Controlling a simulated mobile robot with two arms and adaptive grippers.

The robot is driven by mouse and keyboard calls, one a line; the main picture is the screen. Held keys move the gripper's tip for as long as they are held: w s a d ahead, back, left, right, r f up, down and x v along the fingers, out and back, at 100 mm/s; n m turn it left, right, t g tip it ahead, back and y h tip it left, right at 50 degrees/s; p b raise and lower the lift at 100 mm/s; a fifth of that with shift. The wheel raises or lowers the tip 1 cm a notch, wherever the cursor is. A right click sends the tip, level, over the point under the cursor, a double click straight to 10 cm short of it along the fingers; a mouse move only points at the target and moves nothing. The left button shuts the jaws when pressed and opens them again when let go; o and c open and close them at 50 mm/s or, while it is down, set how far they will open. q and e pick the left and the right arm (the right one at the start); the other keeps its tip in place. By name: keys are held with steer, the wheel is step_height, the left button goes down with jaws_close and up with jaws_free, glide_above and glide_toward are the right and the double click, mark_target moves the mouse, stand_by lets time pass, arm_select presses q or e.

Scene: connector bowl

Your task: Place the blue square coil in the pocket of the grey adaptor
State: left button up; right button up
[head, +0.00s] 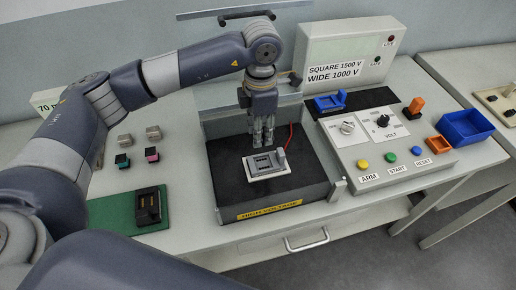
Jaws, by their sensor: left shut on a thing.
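The grey adaptor (267,170) lies on the black top of the test station, with dark openings in its upper face and a grey upright lever at its right side. My left gripper (262,141) points straight down just above and behind it. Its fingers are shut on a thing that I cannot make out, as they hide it. No blue square coil shows plainly; a small dark block with a blue-green edge (122,161) lies on the table at the left, and I cannot tell whether it is a coil. My right gripper is out of view.
A blue adaptor-like holder (328,103) sits on a black mat. A green mat (117,215) and a pinkish-edged block (152,154) lie left. A clear screen stands behind.

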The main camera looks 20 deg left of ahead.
arm_select(q)
steer(key=f, duration=0.1)
steer(key=f+p, duration=0.1)
steer(key=shift+s+d+f, duration=0.2)
steer(key=shift+s+f, duration=0.2)
steer(key=shift+s+d+f+p, duration=0.1)
steer(key=shift+f+p, duration=0.05)
steer(key=shift+f, duration=0.45)
steer(key=shift+s+d+f+p, duration=0.1)
steer(key=shift+f+p, duration=0.05)
steer(key=shift+f, duration=0.45)
step_height(320, 180, down, 4)
steer(key=shift+w+a+r+p, duration=0.1)
steer(key=shift+r+p, duration=0.1)
steer(key=shift+p, duration=0.3)
steer(key=shift+f, duration=0.15)
steer(key=o, duration=0.9)
steer(key=shift+o, duration=0.7)
steer(key=shift+r, duration=0.2)
steer(key=shift+w+r, duration=0.1)
steer(key=shift+r, duration=0.1)
step_height(320, 180, up, 11)
steer(key=b, duration=0.3)
steer(key=shift+f+b, duration=0.2)
steer(key=shift+b, duration=0.2)
steer(key=shift+r, duration=0.45)
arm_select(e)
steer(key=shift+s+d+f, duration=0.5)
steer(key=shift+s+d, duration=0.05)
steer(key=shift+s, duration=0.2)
